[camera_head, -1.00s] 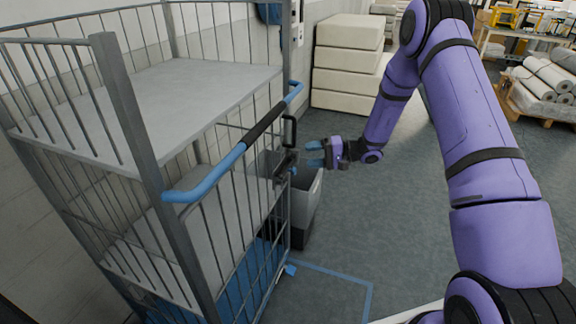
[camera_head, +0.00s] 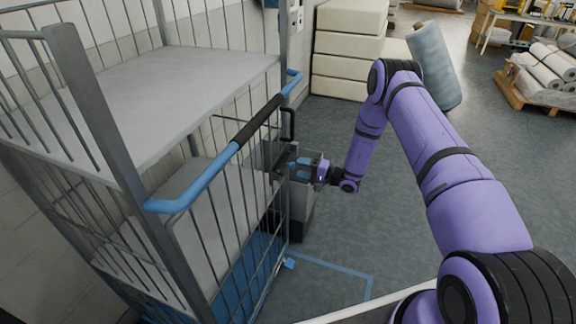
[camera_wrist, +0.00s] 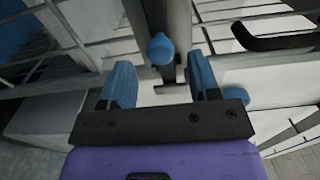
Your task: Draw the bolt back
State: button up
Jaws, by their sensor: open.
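The roll cage (camera_head: 82,110) stands on the left, with grey bars and shelves. In the head view the knob is not distinct.
A black handle (camera_head: 289,124) is just above my gripper; a blue push bar with a black sleeve (camera_head: 258,122) runs along the cage. A grey bin (camera_head: 300,212) stands behind the gripper. The floor to the right is clear, up to a blue roll (camera_head: 434,66).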

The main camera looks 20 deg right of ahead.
aim_at(281, 172)
jog(key=shift+x, duration=2.9)
grip_shut()
jog(key=shift+s+a, duration=0.75)
jog(key=shift+s, duration=0.25)
jog(key=shift+s+a, duration=0.7)
jog(key=shift+s, duration=0.3)
grip_release()
jog(key=shift+a, duration=0.1)
